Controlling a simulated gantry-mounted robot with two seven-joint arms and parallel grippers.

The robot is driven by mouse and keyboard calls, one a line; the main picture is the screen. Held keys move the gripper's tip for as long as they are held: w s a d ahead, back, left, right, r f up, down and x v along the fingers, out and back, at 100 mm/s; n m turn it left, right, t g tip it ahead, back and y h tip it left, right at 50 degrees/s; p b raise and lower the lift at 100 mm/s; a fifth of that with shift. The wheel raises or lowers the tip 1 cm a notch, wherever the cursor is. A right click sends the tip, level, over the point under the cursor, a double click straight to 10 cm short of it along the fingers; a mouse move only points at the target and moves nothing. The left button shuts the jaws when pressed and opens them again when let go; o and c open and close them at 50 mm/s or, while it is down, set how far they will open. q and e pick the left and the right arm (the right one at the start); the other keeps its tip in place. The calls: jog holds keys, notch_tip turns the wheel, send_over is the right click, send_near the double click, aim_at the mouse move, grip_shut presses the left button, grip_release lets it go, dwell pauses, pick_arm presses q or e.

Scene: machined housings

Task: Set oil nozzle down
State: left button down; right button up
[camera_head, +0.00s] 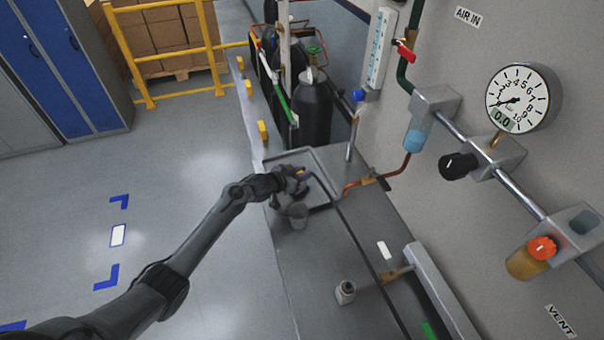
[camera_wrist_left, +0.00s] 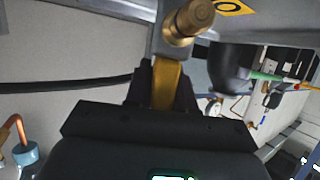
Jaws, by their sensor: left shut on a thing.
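My left gripper (camera_head: 294,184) is over the bench beside a shallow grey tray (camera_head: 327,166). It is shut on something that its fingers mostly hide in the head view. In the left wrist view, a brass-coloured piece (camera_wrist_left: 167,86), which I take to be the oil nozzle, sits between the fingers of my left gripper (camera_wrist_left: 165,92). A round brass fitting (camera_wrist_left: 188,20) shows just beyond it; I cannot tell whether they are joined. My right gripper is not in view.
A small grey cup (camera_head: 298,214) stands just below the gripper. A copper pipe (camera_head: 392,172) and dark gas cylinder (camera_head: 313,108) are close behind. A square metal fitting (camera_head: 346,292) lies nearer on the bench. The panel carries a dial gauge (camera_head: 518,98). Bare bench shows left of the hose.

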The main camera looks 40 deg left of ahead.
pick_arm(q)
jog(key=c, duration=1.4)
grip_release()
jog(key=shift+f, duration=0.1)
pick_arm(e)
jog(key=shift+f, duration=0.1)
pick_arm(q)
jog(key=o, duration=0.4)
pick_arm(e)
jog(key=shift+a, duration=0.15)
pick_arm(q)
jog(key=shift+o, duration=0.2)
jog(key=shift+s+a+r, duration=0.1)
jog(key=shift+s+r, duration=0.3)
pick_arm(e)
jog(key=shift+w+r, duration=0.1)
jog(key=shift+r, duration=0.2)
pick_arm(q)
jog(key=p+v, duration=0.2)
jog(key=v, duration=0.9)
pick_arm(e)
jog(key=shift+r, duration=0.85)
pick_arm(q)
jog(key=shift+s, duration=0.1)
